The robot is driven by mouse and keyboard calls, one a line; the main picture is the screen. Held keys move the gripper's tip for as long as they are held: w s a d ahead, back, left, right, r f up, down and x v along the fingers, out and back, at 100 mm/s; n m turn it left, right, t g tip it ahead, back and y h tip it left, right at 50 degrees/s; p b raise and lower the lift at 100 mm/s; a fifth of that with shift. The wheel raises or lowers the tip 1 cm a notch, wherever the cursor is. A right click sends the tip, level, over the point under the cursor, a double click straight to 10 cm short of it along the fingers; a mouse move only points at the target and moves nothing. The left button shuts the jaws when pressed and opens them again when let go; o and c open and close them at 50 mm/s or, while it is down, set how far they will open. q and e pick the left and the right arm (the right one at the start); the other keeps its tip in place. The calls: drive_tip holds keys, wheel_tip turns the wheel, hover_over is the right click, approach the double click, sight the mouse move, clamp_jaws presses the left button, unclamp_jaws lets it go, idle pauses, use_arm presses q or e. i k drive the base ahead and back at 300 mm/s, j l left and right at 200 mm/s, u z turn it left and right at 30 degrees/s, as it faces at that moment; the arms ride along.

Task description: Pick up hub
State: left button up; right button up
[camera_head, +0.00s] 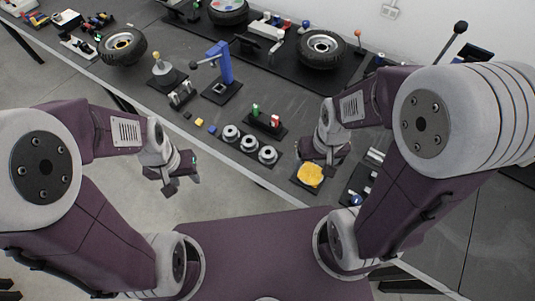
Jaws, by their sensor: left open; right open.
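Three grey round ring-shaped parts, which look like hubs (249,144), sit in a row on a dark tray near the table's front edge. I cannot tell for sure which thing is the hub. My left gripper (181,181) is open and empty, over the floor in front of the table, left of the row. My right gripper (323,160) is open above the table, right of the row and beside a yellow piece (310,175). Its fingers are partly hidden by its own body.
A blue press-like stand (222,68) and a base with green and red pieces (266,122) stand behind the row. Small yellow and blue blocks (206,125) lie left of it. The dark table middle is partly clear.

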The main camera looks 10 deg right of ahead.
sight(230, 135)
drive_tip(key=i+j+u, duration=0.1)
drive_tip(key=j, duration=0.3)
drive_tip(key=i+j+u, duration=0.1)
drive_tip(key=i+j, duration=0.15)
drive_tip(key=j, duration=0.15)
drive_tip(key=i+j+u, duration=0.1)
drive_tip(key=j, duration=0.3)
drive_tip(key=i, duration=0.1)
